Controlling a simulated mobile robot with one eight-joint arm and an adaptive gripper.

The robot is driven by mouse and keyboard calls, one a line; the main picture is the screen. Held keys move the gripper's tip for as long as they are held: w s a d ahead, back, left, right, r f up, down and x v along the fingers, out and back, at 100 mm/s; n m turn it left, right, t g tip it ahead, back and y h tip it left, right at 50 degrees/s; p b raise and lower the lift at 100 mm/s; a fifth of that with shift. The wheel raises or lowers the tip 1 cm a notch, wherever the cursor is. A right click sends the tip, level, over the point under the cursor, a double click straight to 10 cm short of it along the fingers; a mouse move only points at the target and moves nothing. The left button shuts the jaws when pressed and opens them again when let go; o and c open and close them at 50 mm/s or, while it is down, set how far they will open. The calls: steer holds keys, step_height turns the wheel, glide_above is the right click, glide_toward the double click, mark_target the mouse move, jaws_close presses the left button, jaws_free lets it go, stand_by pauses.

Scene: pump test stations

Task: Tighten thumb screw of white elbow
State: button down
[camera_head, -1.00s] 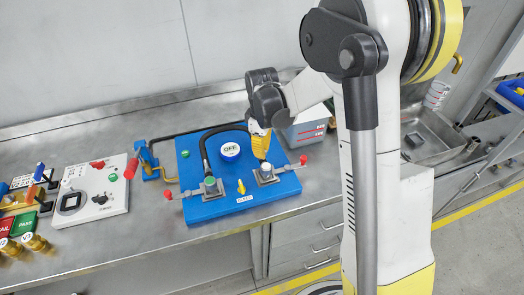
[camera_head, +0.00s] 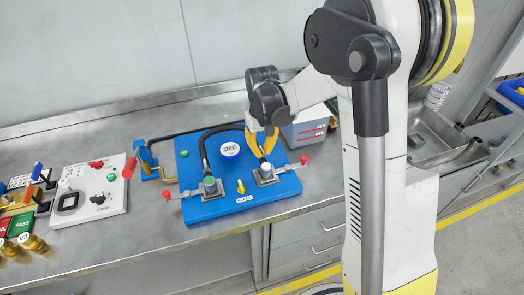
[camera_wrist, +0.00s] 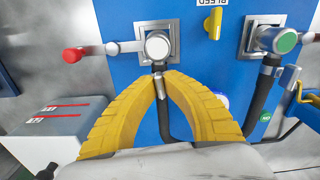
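The white elbow (camera_head: 266,167) sits on the right metal plate of the blue panel. In the wrist view its white round end (camera_wrist: 157,46) faces me. A small grey thumb screw (camera_wrist: 160,88) sticks out just below it. My gripper (camera_wrist: 160,76) has its two yellow fingertips closed together around this screw, one on each side, just below the white cap. In the head view my gripper (camera_head: 262,154) reaches down to the elbow from behind, with its fingers spread sideways and meeting near the elbow.
The blue panel (camera_head: 233,203) also carries a green-capped elbow (camera_head: 209,182), a yellow bleed handle (camera_head: 241,187), a round white label and black hoses. A red-ended lever (camera_wrist: 75,55) is beside the white elbow. A grey box (camera_head: 306,132) stands behind right.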

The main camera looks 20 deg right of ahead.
mark_target(262, 149)
steer(key=shift+m, duration=0.6)
steer(key=c, duration=1.5)
jaws_free()
steer(key=shift+r, duration=0.15)
step_height(262, 149, up, 12)
